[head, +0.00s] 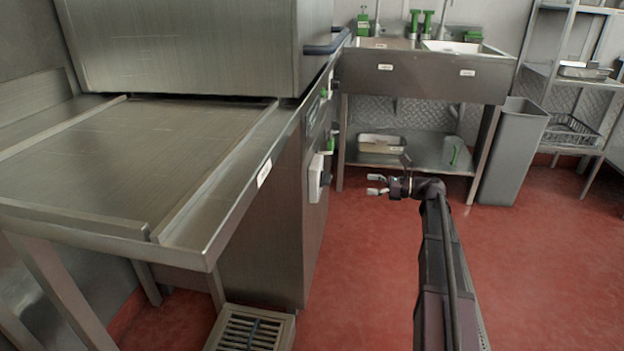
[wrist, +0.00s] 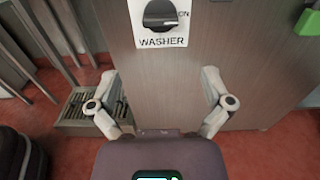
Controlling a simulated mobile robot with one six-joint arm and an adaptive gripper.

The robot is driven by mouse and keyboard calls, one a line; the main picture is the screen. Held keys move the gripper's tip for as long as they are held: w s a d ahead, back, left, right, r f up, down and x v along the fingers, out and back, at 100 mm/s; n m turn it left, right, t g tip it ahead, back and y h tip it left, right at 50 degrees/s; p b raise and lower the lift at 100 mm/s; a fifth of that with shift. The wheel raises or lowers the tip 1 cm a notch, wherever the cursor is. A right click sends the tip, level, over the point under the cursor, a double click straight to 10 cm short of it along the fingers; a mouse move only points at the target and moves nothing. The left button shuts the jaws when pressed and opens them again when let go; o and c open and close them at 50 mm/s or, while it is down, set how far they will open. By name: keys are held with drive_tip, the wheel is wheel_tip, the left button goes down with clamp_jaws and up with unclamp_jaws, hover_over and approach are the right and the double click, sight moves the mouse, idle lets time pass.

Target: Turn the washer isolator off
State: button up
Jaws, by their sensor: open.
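The washer isolator (head: 315,178) is a white box with a dark knob on the side of the steel dishwasher. In the wrist view its white plate (wrist: 144,31) reads "WASHER" below the knob, with "ON" at the right. The black knob (wrist: 160,13) sits at the top edge; its bar looks roughly level, and its top is cut off. My gripper (head: 372,184) is open and empty, to the right of the isolator and apart from it. In the wrist view its two fingers (wrist: 159,82) are spread below the plate, in front of the steel panel.
The dishwasher's steel side (head: 262,215) and draining table (head: 110,165) fill the left. A floor grate (head: 250,328) lies at its foot. A sink unit (head: 425,70), grey bin (head: 513,150) and shelf rack stand behind. A green part (wrist: 308,22) is at the wrist view's upper right. Red floor is clear.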

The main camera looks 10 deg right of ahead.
sight(328, 178)
drive_tip(key=x, duration=1.1)
idle(0.4)
drive_tip(key=shift+a, duration=0.15)
drive_tip(key=shift+w+a, duration=0.2)
drive_tip(key=shift+a, duration=0.15)
drive_tip(key=shift+w+a, duration=0.15)
drive_tip(key=shift+a, duration=0.25)
drive_tip(key=c, duration=1)
